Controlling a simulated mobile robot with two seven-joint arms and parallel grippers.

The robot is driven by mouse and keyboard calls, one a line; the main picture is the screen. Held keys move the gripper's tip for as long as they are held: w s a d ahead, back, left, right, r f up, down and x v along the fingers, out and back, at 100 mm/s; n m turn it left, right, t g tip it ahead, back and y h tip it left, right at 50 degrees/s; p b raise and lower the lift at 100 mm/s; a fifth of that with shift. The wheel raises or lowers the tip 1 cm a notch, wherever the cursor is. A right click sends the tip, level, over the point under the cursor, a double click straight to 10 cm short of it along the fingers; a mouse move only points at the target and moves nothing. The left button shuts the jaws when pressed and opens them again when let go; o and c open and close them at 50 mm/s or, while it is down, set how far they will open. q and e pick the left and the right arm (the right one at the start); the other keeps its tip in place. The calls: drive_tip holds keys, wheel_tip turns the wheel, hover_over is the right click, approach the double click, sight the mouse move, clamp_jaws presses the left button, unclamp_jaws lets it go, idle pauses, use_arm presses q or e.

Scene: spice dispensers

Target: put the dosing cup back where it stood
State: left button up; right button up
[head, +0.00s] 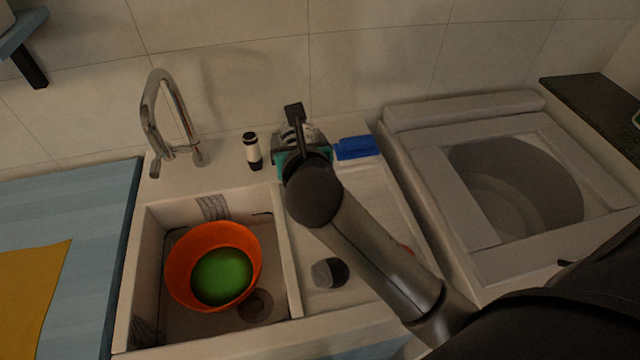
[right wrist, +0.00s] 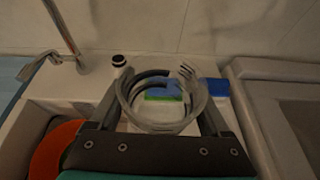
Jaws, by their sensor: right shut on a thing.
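The dosing cup (right wrist: 163,118) is a clear round cup with dark curved bands and marks on its wall. In the right wrist view it sits between the two fingers of my right gripper (right wrist: 163,108), which is shut on it. In the head view my right gripper (head: 298,132) is over the back ledge of the sink, and my own gripper and wrist hide most of the cup. I cannot tell whether the cup touches the ledge. My left gripper is not in view.
A white bottle with black ends (head: 252,151) stands left of my gripper, and a blue thing (head: 356,147) lies close on its right. The faucet (head: 165,115) is farther left. An orange bowl (head: 176,270) is in the basin; a grey-black round thing (head: 330,273) lies on the drainboard.

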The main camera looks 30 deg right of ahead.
drive_tip(key=w+d+r+p, duration=0.1)
drive_tip(key=w+d+p, duration=0.2)
drive_tip(key=d, duration=0.1)
drive_tip(key=shift+y, duration=0.4)
wheel_tip(320, 180, down, 15)
drive_tip(key=b, duration=0.5)
drive_tip(key=shift+w+d, duration=0.15)
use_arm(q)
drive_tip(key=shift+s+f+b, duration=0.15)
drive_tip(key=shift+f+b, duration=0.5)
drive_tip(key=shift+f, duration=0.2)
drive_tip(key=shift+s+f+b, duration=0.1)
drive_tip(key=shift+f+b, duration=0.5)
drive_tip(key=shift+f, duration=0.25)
use_arm(e)
drive_tip(key=shift+f, duration=2.55)
drive_tip(key=shift+f, duration=0.1)
drive_tip(key=o, duration=1.4)
drive_tip(key=shift+c, duration=0.2)
use_arm(q)
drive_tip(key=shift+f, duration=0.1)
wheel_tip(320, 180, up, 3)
drive_tip(key=p, duration=0.2)
drive_tip(key=shift+p, duration=0.35)
use_arm(e)
drive_tip(key=v, duration=1.2)
